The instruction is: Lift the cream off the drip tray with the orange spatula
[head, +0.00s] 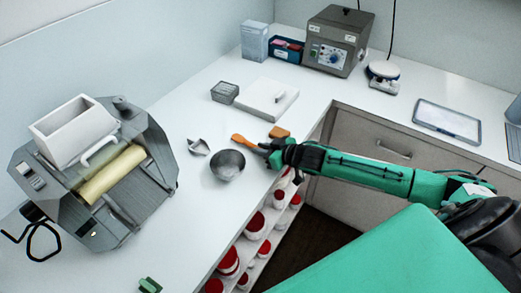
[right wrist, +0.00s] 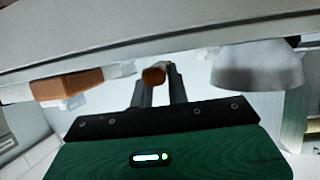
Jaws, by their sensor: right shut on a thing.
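The orange spatula (head: 241,140) shows its flat orange end pointing left, above or on the white counter. My right gripper (head: 266,150) is shut on it. In the right wrist view a brown-orange end of the spatula (right wrist: 153,76) shows between the fingertips (right wrist: 155,88). The mill (head: 155,160) stands at the left, with a white hopper (head: 75,130) and a pale yellow roller (head: 112,175). I cannot clearly make out a drip tray or any cream on it. My left gripper is not identifiable.
A metal bowl (head: 228,168) and a small grey scoop-like piece (head: 199,147) stand between mill and gripper. An orange block (head: 279,132) lies just behind the gripper. A white slab (head: 268,97) is farther back. Shelves with red-lidded jars (head: 256,222) lie below the counter edge.

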